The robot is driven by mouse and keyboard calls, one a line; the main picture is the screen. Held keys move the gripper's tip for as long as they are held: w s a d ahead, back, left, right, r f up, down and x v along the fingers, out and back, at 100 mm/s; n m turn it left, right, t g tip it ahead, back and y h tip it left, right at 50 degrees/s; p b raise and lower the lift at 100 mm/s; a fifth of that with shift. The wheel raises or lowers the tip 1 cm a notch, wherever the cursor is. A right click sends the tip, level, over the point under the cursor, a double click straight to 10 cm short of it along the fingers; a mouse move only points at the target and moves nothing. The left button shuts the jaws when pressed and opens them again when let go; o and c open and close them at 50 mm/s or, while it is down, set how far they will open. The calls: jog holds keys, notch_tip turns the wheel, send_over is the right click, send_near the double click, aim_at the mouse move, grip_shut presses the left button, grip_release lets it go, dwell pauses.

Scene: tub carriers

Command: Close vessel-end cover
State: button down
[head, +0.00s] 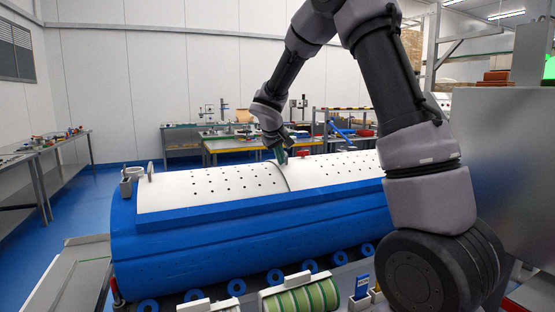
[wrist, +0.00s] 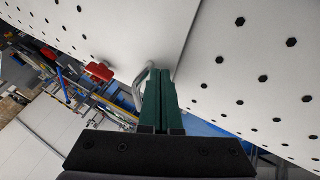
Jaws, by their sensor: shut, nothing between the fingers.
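The vessel (head: 240,240) is a long blue horizontal drum with white perforated covers along its top. The left cover (head: 185,193) and the right cover (head: 340,170) meet at a curved seam near the middle; both appear to lie on the drum. My gripper (head: 281,158) is above the far side of this seam. In the wrist view its green fingers (wrist: 162,75) are together with nothing between them. A bent metal handle (wrist: 141,88) stands just left of the fingers; I cannot tell whether they touch it. A red block (wrist: 100,71) lies farther left, by the cover edge.
A grey bracket (head: 131,177) and an upright ring (head: 151,171) are at the drum's left end. Blue rollers (head: 237,287) and a green-striped coil (head: 300,298) sit along the near side. A large grey cabinet (head: 500,170) stands at right. Workbenches line the back.

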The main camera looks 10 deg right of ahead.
aim_at(319, 161)
jog(key=w+d, duration=0.1)
jog(key=d, duration=0.4)
jog(key=w+d, duration=0.1)
jog(key=d, duration=0.9)
jog(key=shift+w, duration=0.4)
jog(key=shift+d, duration=0.1)
